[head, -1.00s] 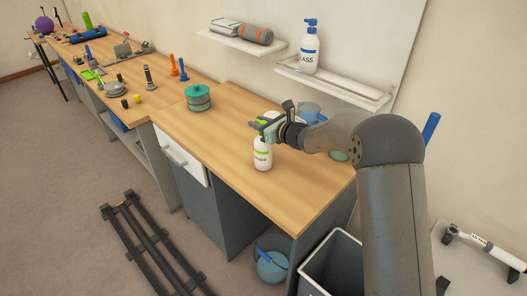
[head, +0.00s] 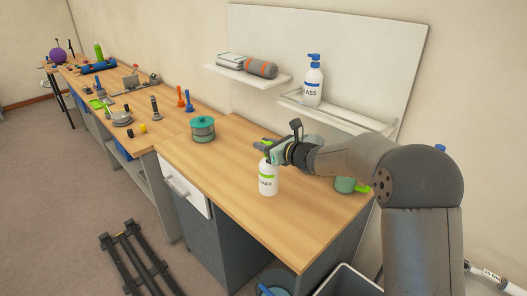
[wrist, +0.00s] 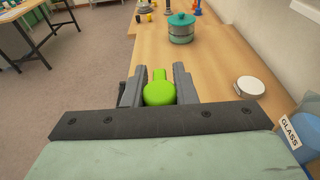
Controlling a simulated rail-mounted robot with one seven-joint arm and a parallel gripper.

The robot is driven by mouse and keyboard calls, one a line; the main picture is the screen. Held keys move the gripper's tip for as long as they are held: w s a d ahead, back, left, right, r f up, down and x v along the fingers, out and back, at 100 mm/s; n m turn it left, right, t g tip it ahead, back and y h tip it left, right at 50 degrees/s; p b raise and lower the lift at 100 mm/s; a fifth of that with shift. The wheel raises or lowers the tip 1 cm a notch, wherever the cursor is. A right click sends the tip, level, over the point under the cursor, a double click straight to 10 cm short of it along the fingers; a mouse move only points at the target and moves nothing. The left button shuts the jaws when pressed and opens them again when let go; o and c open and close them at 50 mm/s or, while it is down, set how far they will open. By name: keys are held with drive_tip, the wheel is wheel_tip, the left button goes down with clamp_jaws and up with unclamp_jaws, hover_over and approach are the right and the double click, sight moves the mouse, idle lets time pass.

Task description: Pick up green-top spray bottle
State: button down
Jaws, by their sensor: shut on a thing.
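The green-top spray bottle (head: 268,181) is white with a green band and dark lettering. It is upright over the front part of the wooden desk top (head: 240,215). My gripper (head: 270,151) is shut on its top. In the wrist view the bright green top (wrist: 159,93) sits between the two grey fingers of my gripper (wrist: 160,82). The bottle's body is hidden below in that view. I cannot tell for sure whether its base touches the desk.
A teal lidded pot (head: 202,130) stands at the desk's back left. A white round lid (wrist: 250,86) lies right of my gripper. A green container (head: 345,185) is behind my arm. The desk's left front is clear.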

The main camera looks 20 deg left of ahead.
drive_tip(key=s+r, duration=0.1)
drive_tip(key=s+d+r, duration=0.1)
drive_tip(key=r, duration=0.1)
drive_tip(key=s+d+r+b, duration=0.1)
drive_tip(key=shift+r, duration=0.15)
drive_tip(key=s+d+r+b, duration=0.2)
drive_tip(key=s+d+r, duration=0.1)
drive_tip(key=s, duration=0.4)
drive_tip(key=shift+d+r, duration=0.3)
drive_tip(key=shift+d, duration=0.6)
